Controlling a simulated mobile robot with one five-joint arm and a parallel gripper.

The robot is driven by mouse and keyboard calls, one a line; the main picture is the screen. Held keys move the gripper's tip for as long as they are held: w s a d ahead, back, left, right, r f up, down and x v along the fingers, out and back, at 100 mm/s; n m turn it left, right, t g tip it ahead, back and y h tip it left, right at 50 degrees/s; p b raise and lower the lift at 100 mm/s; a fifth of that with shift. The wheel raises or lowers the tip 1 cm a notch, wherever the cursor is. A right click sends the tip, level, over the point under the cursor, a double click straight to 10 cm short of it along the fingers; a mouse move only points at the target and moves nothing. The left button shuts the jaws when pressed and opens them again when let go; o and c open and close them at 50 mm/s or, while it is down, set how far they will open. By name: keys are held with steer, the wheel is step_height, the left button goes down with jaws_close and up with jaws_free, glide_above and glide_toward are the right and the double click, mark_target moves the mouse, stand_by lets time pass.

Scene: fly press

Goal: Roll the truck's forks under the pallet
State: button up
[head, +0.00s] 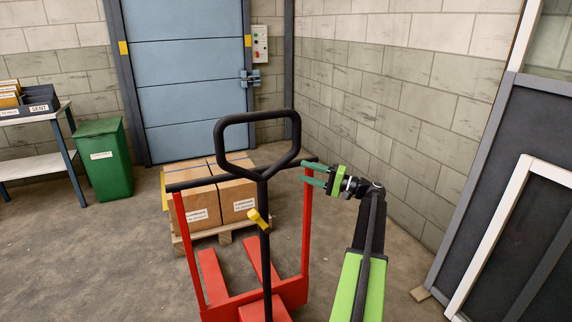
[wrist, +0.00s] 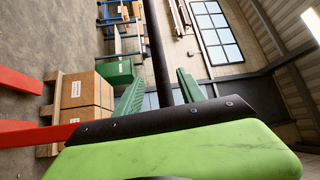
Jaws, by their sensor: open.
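The red pallet truck (head: 305,240) stands in front of me, with a black loop handle (head: 218,140) and a black crossbar (head: 190,184). Its two forks (head: 212,275) point away from me at the wooden pallet (head: 224,237). The fork tips appear just short of the pallet's near side; the exact gap is hard to tell. The pallet carries strapped cardboard boxes (head: 198,206), also in the wrist view (wrist: 90,95). My gripper (head: 306,174) is open at the crossbar's right end. In the wrist view the black bar (wrist: 157,50) shows between its green fingers; contact is unclear.
A blue shutter door (head: 185,80) is behind the pallet. A green bin (head: 103,160) and a bench (head: 35,155) stand at left. A block wall (head: 400,130) and a dark white-framed panel (head: 520,240) bound the right. The floor left of the truck is clear.

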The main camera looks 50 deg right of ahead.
mark_target(290, 167)
steer(key=p+x, duration=0.1)
steer(key=x, duration=0.7)
steer(key=shift+w+a, duration=0.15)
steer(key=shift+w, duration=0.25)
jaws_close()
stand_by(0.8)
